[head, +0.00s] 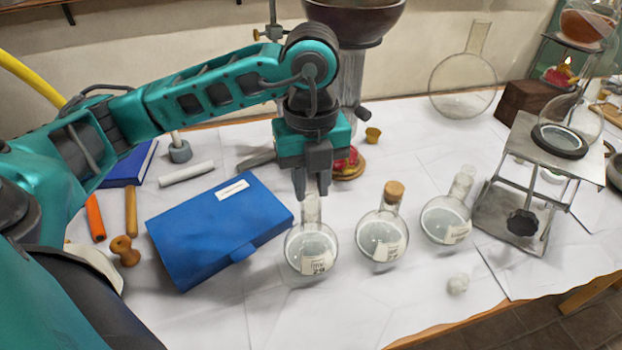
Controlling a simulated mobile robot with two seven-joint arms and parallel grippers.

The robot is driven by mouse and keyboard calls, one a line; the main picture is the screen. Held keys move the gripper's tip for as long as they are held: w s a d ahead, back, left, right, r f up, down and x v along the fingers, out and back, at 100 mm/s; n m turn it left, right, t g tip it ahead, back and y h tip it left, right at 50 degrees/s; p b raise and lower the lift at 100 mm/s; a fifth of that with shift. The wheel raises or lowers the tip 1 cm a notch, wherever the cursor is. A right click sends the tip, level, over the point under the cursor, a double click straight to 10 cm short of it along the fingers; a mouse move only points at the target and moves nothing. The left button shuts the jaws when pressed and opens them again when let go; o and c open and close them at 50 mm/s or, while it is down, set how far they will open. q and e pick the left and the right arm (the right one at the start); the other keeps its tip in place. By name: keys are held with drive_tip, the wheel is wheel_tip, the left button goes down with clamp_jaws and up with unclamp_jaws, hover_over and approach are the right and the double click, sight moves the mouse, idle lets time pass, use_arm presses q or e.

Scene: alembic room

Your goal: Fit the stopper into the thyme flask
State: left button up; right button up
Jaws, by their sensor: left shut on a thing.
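Three round glass flasks with cream labels stand in a row on the white-covered table. The labels are too small to read, so I cannot tell which is the thyme flask. My left gripper (312,192) points down over the left flask (311,250), its fingers shut around the top of the neck, which they partly hide. I see no stopper between them. The middle flask (382,238) is upright with a cork stopper (394,190) in its neck. The right flask (446,220) has no visible stopper. My right gripper is not in view.
A blue box (215,235) lies left of the flasks. A small tan tapered piece (373,135) stands behind them. A metal stand (520,185) is at the right, and a white wad (457,284) lies near the front edge. The front middle is clear.

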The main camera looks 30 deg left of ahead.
sight(311, 189)
use_arm(q)
drive_tip(key=shift+f+b, duration=0.45)
drive_tip(key=shift+f, duration=0.05)
idle(0.8)
drive_tip(key=o, duration=1.4)
drive_tip(key=shift+r, duration=0.1)
drive_tip(key=shift+r+p, duration=2.7)
drive_tip(key=shift+r, duration=0.75)
